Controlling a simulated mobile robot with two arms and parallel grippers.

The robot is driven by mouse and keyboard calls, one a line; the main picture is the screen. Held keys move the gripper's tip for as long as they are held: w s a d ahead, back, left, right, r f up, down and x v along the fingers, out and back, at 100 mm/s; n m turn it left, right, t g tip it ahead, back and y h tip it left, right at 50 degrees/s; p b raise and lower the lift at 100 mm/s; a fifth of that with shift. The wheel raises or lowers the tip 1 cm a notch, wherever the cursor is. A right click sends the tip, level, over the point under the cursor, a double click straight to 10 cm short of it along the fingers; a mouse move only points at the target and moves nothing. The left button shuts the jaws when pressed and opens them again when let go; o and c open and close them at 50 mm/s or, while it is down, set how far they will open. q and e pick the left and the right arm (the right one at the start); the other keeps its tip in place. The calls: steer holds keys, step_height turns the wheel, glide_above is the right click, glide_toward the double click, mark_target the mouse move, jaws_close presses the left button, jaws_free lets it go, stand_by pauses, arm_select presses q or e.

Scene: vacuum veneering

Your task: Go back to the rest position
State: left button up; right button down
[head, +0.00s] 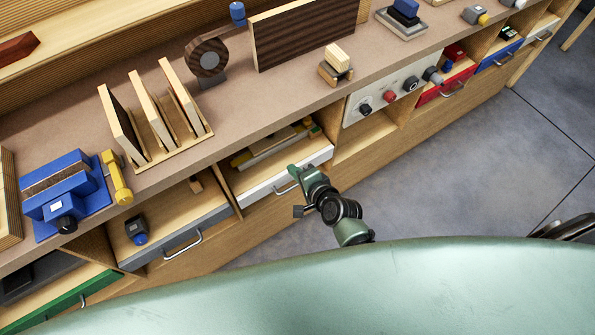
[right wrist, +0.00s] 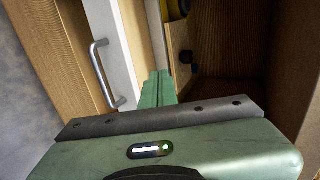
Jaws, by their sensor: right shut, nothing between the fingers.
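My right gripper (head: 296,171) is at the open white-fronted drawer (head: 262,188) in the head view, close to its handle (head: 287,190). In the right wrist view the green fingers (right wrist: 158,82) are together with nothing between them. They point at the upper edge of the white drawer front (right wrist: 112,38), and the metal handle (right wrist: 99,72) is left of them. I cannot tell whether the fingers touch the drawer. My left gripper is not in view.
The bench top (head: 240,110) above holds a rack of upright panels (head: 165,150), a dark round tool (head: 207,57) and a blue device (head: 62,190). A grey-fronted drawer (head: 215,222) and a green-fronted drawer (head: 75,295) also stand open. Floor (head: 450,190) is clear at the right.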

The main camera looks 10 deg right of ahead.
steer(key=s+d+f+n+g+h, duration=0.1)
steer(key=s+d+f+n+g, duration=0.25)
steer(key=s+f, duration=0.7)
steer(key=s+d+f+n+g+h, duration=0.15)
steer(key=s+f+n, duration=0.35)
steer(key=s+f, duration=0.6)
steer(key=s+d+f+n+g+h, duration=0.1)
steer(key=s+d+f+n, duration=0.3)
steer(key=s, duration=0.6)
steer(key=s+d+f+n+g, duration=0.4)
steer(key=s+d+f, duration=0.1)
steer(key=s, duration=0.5)
steer(key=shift+h, duration=0.35)
steer(key=shift+f, duration=0.1)
